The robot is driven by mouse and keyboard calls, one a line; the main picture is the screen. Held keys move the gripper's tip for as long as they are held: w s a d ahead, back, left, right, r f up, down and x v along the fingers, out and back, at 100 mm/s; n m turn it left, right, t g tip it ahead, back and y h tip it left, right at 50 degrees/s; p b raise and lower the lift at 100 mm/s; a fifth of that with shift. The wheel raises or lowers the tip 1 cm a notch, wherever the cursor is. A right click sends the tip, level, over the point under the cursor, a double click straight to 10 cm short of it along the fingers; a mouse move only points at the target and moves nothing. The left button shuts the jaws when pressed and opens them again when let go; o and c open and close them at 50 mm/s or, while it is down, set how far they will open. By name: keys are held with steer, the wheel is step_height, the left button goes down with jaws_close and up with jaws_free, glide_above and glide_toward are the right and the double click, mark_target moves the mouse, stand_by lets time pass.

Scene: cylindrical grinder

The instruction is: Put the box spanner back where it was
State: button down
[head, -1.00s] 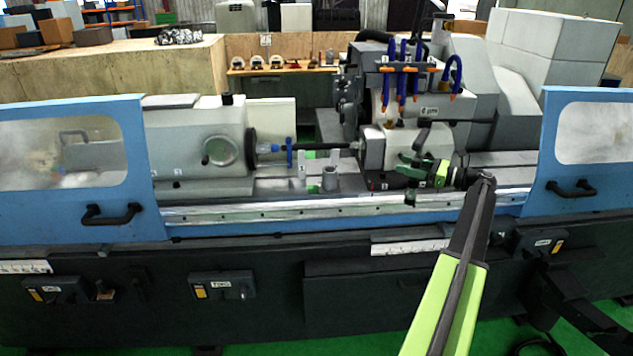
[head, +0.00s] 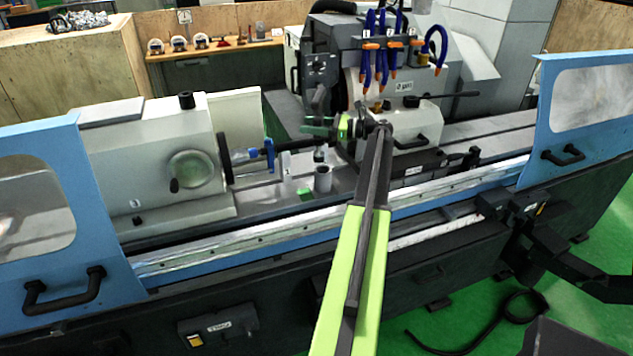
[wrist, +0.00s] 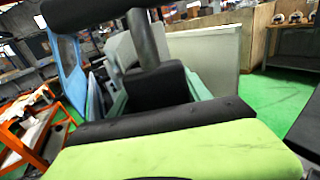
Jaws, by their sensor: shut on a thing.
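My gripper (head: 318,129) is shut on the box spanner (head: 319,102), near the middle of the grinder in the head view. The spanner looks upright, with a dark upper part and a short lower end showing below the fingers. In the wrist view the spanner's grey shaft (wrist: 144,40) and a black bar at its top stand beyond my fingers. A grey open-topped cup (head: 323,180) stands on the machine table, below the spanner's lower end and apart from it in the picture. My fingers hide the spanner's middle.
The tailstock (head: 165,165) with its handwheel is to the left. The wheelhead with blue coolant hoses (head: 383,55) is behind and right. A blue clamp (head: 268,155) sits left of the cup on the workpiece line. Blue sliding doors (head: 575,105) flank the opening.

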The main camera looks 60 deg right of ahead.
step_height(320, 180, up, 6)
steer(key=m+g+h+p, duration=0.1)
steer(key=m+h+p, duration=0.5)
steer(key=m+h, duration=0.8)
glide_above(322, 156)
steer(key=w, duration=0.2)
steer(key=n+h, duration=0.2)
steer(key=h, duration=0.1)
steer(key=shift+s+r+n, duration=0.1)
steer(key=shift+s+n, duration=0.1)
steer(key=shift+n, duration=0.2)
steer(key=shift+s+d+m+h, duration=0.2)
steer(key=shift+s+m+h, duration=0.1)
step_height(322, 156, down, 18)
steer(key=b, duration=1.8)
steer(key=shift+w+f+b, duration=0.1)
steer(key=shift+f+b, duration=0.15)
steer(key=shift+b, duration=0.05)
steer(key=shift+r, duration=0.25)
steer(key=shift+f, duration=0.15)
steer(key=c, duration=0.9)
jaws_free()
steer(key=o, duration=0.4)
